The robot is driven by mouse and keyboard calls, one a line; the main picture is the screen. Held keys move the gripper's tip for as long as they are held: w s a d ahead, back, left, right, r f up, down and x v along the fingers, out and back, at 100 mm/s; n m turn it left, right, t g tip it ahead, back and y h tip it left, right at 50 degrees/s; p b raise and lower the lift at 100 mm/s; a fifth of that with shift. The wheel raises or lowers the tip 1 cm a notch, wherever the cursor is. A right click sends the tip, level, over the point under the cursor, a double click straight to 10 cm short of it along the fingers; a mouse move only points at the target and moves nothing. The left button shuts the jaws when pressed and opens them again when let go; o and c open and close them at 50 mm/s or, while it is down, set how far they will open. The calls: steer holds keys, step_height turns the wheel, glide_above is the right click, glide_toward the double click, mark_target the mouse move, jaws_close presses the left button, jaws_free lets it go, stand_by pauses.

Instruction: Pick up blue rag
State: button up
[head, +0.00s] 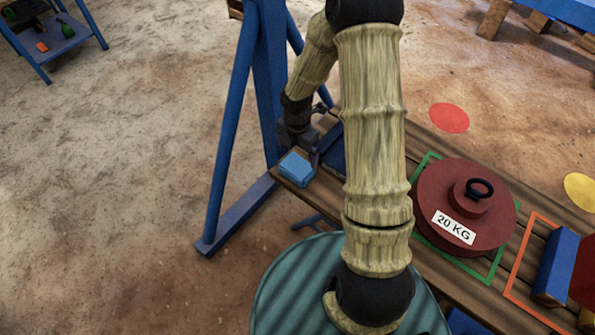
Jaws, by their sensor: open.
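The blue rag (296,168) looks like a small folded light-blue cloth. It lies flat at the left end of the wooden bench in the head view. My gripper (312,150) is just behind and to the right of the rag, low over the bench end. It is open, and nothing shows between its fingers. The fingers are small and dark here, and I cannot tell whether they touch the rag. My arm hides part of the bench to the right.
A red 20 KG weight (465,207) sits inside a green square on the bench. A blue block (556,266) lies in an orange square further right. A blue frame (262,90) stands beside the bench end. Open dirt floor lies left.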

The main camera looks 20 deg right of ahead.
mark_target(297, 165)
steer(key=shift+f+b, duration=0.45)
steer(key=shift+f, duration=1.8)
steer(key=shift+w+f+b, duration=0.1)
steer(key=shift+f+b, duration=0.7)
steer(key=shift+f, duration=1.8)
steer(key=c, duration=0.7)
steer(key=shift+r, duration=0.1)
